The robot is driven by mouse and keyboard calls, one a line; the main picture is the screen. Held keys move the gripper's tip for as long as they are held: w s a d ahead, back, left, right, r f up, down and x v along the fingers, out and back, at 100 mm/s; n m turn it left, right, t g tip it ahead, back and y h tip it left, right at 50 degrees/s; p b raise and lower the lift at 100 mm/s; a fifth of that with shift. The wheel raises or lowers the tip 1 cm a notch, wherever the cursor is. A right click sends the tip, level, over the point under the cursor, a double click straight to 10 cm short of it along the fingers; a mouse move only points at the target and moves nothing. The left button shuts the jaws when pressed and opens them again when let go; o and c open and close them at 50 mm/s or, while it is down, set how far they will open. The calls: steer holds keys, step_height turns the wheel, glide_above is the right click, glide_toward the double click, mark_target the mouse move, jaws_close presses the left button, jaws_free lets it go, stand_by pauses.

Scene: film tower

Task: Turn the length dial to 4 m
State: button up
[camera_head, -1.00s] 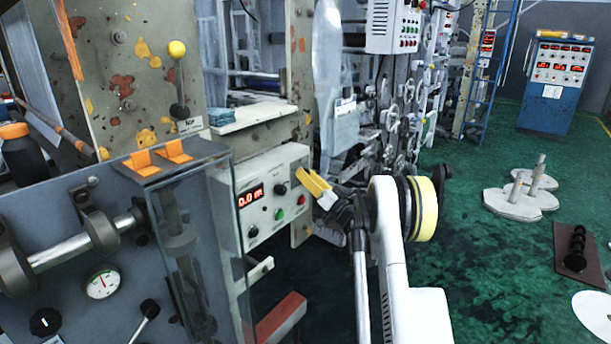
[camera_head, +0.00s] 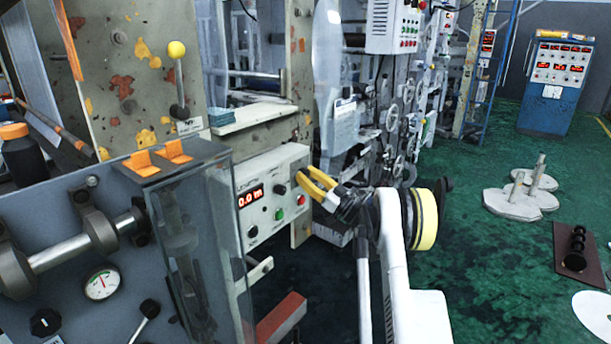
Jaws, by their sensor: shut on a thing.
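The white control box (camera_head: 268,232) stands left of center, with a red display (camera_head: 251,196) reading 0.0 m and a LENGTH label above it. My gripper (camera_head: 302,176), with yellow fingers, reaches in from the right to the upper right of the box's face. Its fingers are shut on a small knob there, seemingly the length dial, mostly hidden by the fingertips. A dark knob (camera_head: 281,189) is left of the fingertips. A green button (camera_head: 279,214) and a red button (camera_head: 301,200) sit below. Another black knob (camera_head: 252,231) is at lower left. The dial's markings are too small to read.
A clear-sided guard (camera_head: 195,250) with orange hinges stands close at the left of the box. A lever with a yellow ball (camera_head: 177,50) rises above. A red beam (camera_head: 281,318) lies low in front.

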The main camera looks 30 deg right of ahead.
steer(key=o, duration=1.2)
steer(key=v, duration=1.2)
